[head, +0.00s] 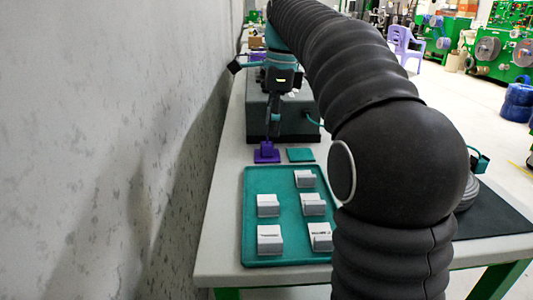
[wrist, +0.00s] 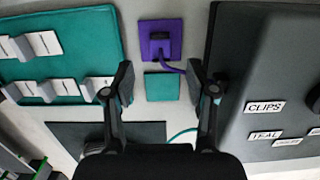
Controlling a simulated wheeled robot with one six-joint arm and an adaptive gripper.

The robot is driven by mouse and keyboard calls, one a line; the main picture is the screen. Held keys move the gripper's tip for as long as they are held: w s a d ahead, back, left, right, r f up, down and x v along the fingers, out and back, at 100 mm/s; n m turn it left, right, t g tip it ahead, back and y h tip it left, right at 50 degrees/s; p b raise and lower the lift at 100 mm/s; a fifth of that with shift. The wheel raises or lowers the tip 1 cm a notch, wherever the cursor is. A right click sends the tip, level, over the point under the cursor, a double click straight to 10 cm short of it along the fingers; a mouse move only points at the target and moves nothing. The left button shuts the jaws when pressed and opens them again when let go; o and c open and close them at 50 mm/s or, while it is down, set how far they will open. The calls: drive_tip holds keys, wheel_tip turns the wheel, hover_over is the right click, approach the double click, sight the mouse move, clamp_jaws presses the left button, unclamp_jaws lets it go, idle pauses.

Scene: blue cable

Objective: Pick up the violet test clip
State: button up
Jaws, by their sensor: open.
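The violet test clip (head: 266,146) stands on a violet square pad (head: 262,158) on the bench, in front of a dark box. In the wrist view the clip (wrist: 160,36) shows as a dark violet block on its pad (wrist: 146,50), with a violet lead running right and down behind a finger. My gripper (wrist: 160,78) is open and empty, its fingers spread wide. In the wrist view, the clip lies above the fingertips, and a bare teal pad (wrist: 162,88) shows between them. In the head view my black-sleeved arm reaches over the bench to the clip's area.
A teal tray (head: 285,225) holds several white labelled blocks. The dark box (wrist: 255,60) with labels, one reading CLIPS, stands close on the right in the wrist view. A dark mat (head: 490,215) lies at the bench's right. A grey wall (head: 100,150) runs along the left.

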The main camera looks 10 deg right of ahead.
sight(268, 143)
drive_tip(key=shift+w+a+f+b, duration=0.1)
drive_tip(key=shift+a+f+b, duration=0.15)
drive_tip(key=shift+f, duration=0.7)
drive_tip(key=shift+a+f+b, duration=0.1)
drive_tip(key=shift+f+b, duration=0.1)
drive_tip(key=shift+f, duration=0.75)
drive_tip(key=shift+w+a+f+b, duration=0.1)
drive_tip(key=shift+a+f+b, duration=0.15)
drive_tip(key=shift+f, duration=0.7)
drive_tip(key=c, duration=0.9)
